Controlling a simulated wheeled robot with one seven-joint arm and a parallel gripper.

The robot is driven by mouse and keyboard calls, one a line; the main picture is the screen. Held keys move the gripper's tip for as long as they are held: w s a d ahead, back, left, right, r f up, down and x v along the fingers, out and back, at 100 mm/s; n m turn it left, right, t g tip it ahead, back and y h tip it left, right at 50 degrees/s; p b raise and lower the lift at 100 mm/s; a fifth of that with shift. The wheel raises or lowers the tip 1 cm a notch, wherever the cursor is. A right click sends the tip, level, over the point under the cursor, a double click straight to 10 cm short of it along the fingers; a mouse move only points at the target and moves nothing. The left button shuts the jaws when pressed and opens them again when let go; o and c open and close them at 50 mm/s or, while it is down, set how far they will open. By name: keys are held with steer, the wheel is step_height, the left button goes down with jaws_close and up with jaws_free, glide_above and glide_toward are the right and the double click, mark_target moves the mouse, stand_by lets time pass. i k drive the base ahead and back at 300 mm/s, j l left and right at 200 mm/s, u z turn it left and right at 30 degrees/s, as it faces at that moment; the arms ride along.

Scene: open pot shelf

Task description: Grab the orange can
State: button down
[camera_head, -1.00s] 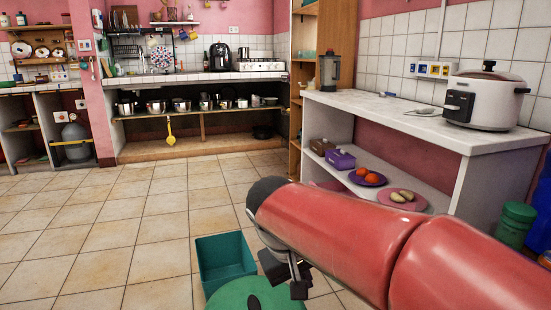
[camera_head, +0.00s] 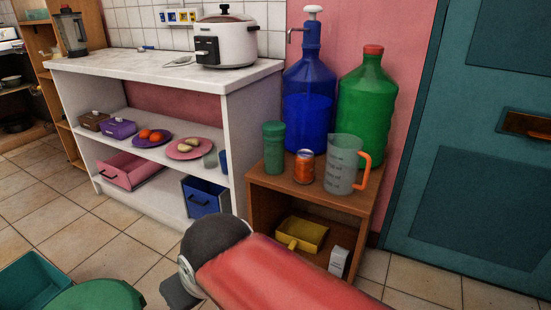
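The orange can (camera_head: 304,167) stands upright on top of a small brown wooden shelf (camera_head: 263,184). It is between a green tumbler (camera_head: 273,147) on its left and a clear measuring jug (camera_head: 342,163) with an orange handle on its right. My red arm reaches in from the bottom of the view, in front of and below the shelf. Only a dark part of my gripper (camera_head: 181,291) shows at the bottom edge, well apart from the can. The fingertips are hidden or out of frame, so I cannot see whether it is open.
A blue water bottle (camera_head: 308,100) with a pump and a green bottle (camera_head: 366,108) stand behind the can. A white counter (camera_head: 150,72) with a rice cooker (camera_head: 226,40) is on the left. A teal door (camera_head: 470,150) is at right. A green stool (camera_head: 95,298) and teal bin (camera_head: 35,282) are lower left.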

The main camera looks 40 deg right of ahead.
mark_target(305, 160)
steer(key=z, duration=1.55)
steer(key=i+l+z, duration=0.1)
steer(key=i+l, duration=0.15)
steer(key=i+l+z, duration=0.15)
steer(key=i, duration=0.3)
steer(key=i+u, duration=0.15)
steer(key=k+z, duration=0.1)
steer(key=k, duration=0.1)
